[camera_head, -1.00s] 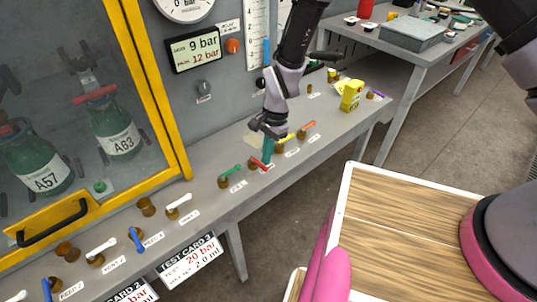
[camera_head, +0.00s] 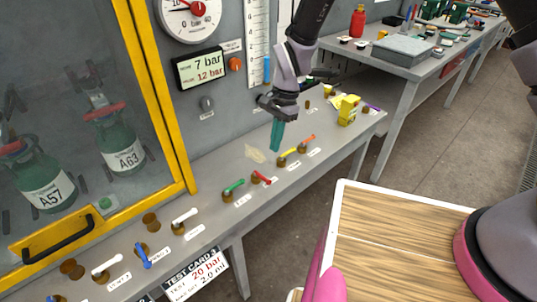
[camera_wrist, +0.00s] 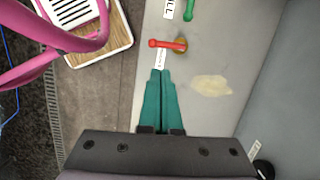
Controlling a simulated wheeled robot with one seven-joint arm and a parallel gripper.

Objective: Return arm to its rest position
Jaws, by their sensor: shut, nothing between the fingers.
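My gripper (camera_head: 277,136) is above the grey bench, its teal fingers together and empty, pointing down. It stands behind and a little right of the red-handled valve (camera_head: 261,178), apart from it. In the wrist view the closed fingers (camera_wrist: 162,76) point toward the red handle (camera_wrist: 167,43), with a gap that is hard to judge. The green-handled valve (camera_head: 233,189) is left of the red one. The yellow-handled valve (camera_head: 287,156) and orange-handled valve (camera_head: 306,143) are to the right.
The grey bench (camera_head: 215,222) carries several more valves. A yellow-framed cabinet (camera_head: 160,95) with green bottles is at left. The pressure display (camera_head: 200,68) reads 7 bar over 12 bar. A yellow object (camera_head: 348,110) stands at the bench's right end. A wood-topped surface (camera_head: 390,240) is in the foreground.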

